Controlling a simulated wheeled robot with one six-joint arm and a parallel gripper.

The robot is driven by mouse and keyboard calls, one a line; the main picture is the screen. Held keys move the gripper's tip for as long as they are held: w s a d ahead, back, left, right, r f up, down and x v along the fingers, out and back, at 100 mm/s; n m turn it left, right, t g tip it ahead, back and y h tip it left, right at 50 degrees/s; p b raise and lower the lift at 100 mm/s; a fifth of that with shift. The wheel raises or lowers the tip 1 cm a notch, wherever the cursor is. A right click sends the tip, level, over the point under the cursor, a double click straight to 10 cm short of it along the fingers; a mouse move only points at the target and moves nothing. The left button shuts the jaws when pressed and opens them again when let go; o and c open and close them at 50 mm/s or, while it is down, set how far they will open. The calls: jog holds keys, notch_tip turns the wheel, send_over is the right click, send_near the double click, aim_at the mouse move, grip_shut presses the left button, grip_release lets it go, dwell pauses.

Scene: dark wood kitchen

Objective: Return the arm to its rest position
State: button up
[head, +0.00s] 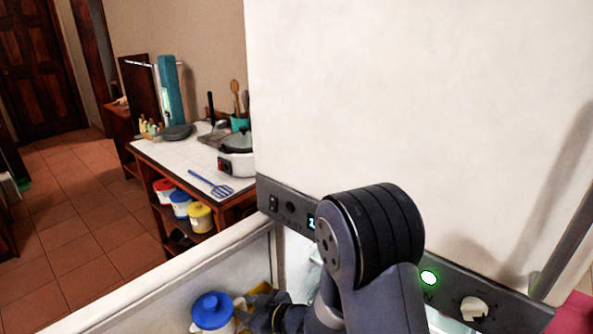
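My arm rises in the right foreground of the head view and bends down to the left. My gripper (262,312) is low in the picture, beside a white container with a blue lid (212,309). A yellow part shows between the gripper and the container. The fingertips are partly hidden, so I cannot tell whether they are open, shut or touching the container. The arm is in front of a white appliance (400,100) with a grey control strip (283,204), and its lower link reaches into the opening below.
An open white door (170,275) edges the opening on the left. Tiled floor (80,210) is clear at left.

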jog(key=shift+x, duration=1.1)
jog(key=shift+w+f, duration=0.1)
jog(key=shift+f, duration=0.1)
jog(key=shift+r, duration=0.15)
